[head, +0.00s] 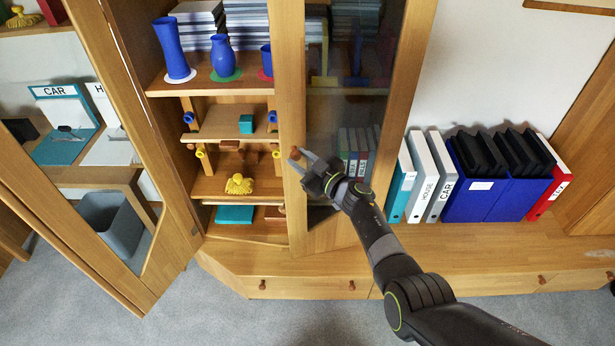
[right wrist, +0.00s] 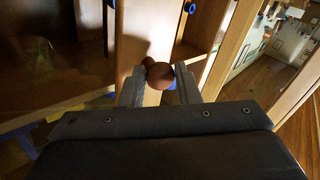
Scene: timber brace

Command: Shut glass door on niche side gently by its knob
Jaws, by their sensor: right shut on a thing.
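A wood-framed glass door (head: 290,100) stands partly open at the right of the cabinet, with shelves visible to its left and through its glass. Its small round brown knob (head: 294,153) is on the frame edge nearest the opening. My right gripper (head: 300,160) reaches in from the lower right and is shut on the knob. In the right wrist view the knob (right wrist: 160,75) sits between the two fingers. A second wood-framed glass door (head: 125,105) stands wide open at the left. My left gripper is not in view.
Blue vases (head: 173,50) and a yellow object (head: 239,184) stand on the cabinet shelves (head: 210,88). Several binders (head: 420,175) stand on the low wooden cabinet at the right. A grey bin (head: 112,222) is at the left. Carpet in front is clear.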

